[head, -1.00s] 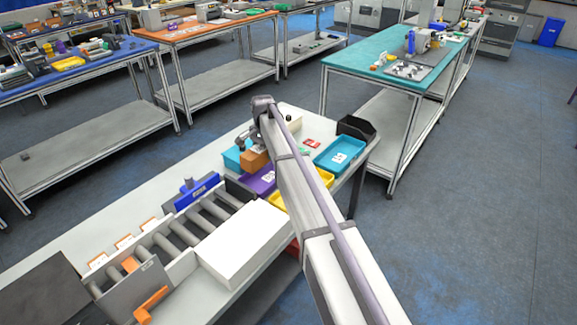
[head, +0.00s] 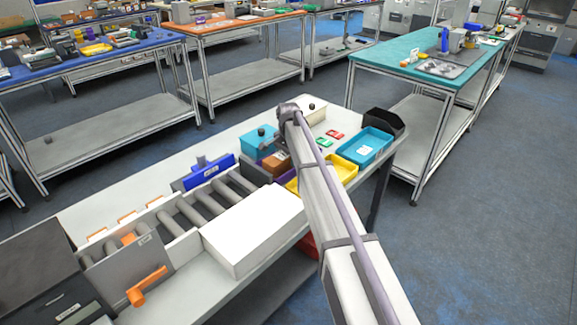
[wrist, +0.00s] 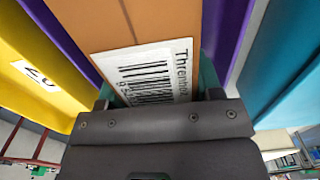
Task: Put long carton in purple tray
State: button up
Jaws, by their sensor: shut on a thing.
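My gripper (wrist: 157,88) is shut on the long carton (wrist: 125,25), an orange-brown box with a white barcode label facing the wrist camera. In the head view the carton (head: 278,160) is partly hidden by my arm. The purple tray (wrist: 232,28) shows in the wrist view as purple walls on both sides of the carton. The carton is over or inside this tray; I cannot tell whether it touches the floor. The tray is largely hidden behind my arm in the head view.
A yellow tray (head: 293,186) and a blue tray (head: 365,146) lie close by. A teal bin (head: 259,139) stands behind the carton. A black bin (head: 384,122) is at the table's far end. A large white box (head: 253,228) and a roller conveyor (head: 205,205) are nearer.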

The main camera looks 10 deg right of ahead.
jog(key=shift+r, duration=0.15)
jog(key=shift+f, duration=0.2)
jog(key=o, duration=1.3)
notch_tip(320, 180, up, 13)
jog(key=p, duration=1.2)
jog(key=shift+f+p, duration=0.2)
jog(key=shift+p, duration=0.15)
jog(key=shift+s+f, duration=0.1)
jog(key=shift+s, duration=0.1)
jog(key=s+n, duration=0.3)
jog(key=s, duration=0.9)
jog(key=s+n, duration=0.4)
jog(key=s, duration=0.9)
jog(key=s+n, duration=0.3)
jog(key=s, duration=0.9)
jog(key=shift+s+n, duration=0.4)
